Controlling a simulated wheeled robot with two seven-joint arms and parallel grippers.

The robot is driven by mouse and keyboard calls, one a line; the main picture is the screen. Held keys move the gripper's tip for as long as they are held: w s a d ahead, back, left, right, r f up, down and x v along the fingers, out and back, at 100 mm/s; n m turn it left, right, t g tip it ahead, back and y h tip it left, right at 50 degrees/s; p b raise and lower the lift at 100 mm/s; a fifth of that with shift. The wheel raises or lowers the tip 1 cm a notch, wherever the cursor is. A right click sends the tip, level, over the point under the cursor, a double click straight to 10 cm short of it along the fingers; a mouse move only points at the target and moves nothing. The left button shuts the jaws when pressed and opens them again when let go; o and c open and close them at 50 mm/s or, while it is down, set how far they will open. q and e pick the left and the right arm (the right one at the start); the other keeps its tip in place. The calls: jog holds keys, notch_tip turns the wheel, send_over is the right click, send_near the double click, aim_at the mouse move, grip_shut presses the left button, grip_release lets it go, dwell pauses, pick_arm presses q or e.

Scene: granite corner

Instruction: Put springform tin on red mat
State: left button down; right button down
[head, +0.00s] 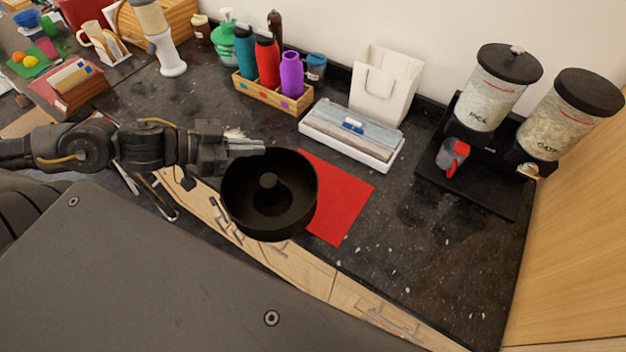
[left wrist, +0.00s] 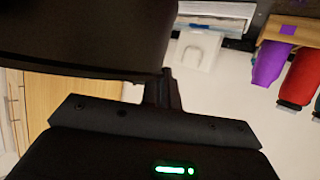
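The springform tin (head: 268,204) is a dark round pan with a raised centre tube. It hangs upright over the counter's front edge and covers the left part of the red mat (head: 345,198). My left gripper (head: 250,147) is shut on the tin's rim at its back left side. In the left wrist view the tin (left wrist: 85,38) fills the upper left, with the gripper fingers (left wrist: 162,90) at its edge. The mat lies flat on the dark counter, its right part bare. My right gripper is not in view.
Behind the mat stand a white tray (head: 350,138) of folded cloths and a wooden crate (head: 272,92) with coloured bottles. Two dispensers (head: 498,85) on a black stand with a red-and-grey cup (head: 453,156) are at the right. The counter right of the mat (head: 410,235) is mostly clear.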

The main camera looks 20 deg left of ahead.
pick_arm(q)
jog(key=shift+w+d+f, duration=0.7)
jog(key=shift+w+f, duration=1.45)
jog(key=shift+w, duration=0.05)
jog(key=shift+w+d+f, duration=0.7)
jog(key=shift+w+f, duration=1.5)
jog(key=shift+w+d+f, duration=0.7)
jog(key=shift+w+f, duration=1.45)
jog(key=shift+w, duration=0.05)
jog(key=c, duration=1.7)
grip_release()
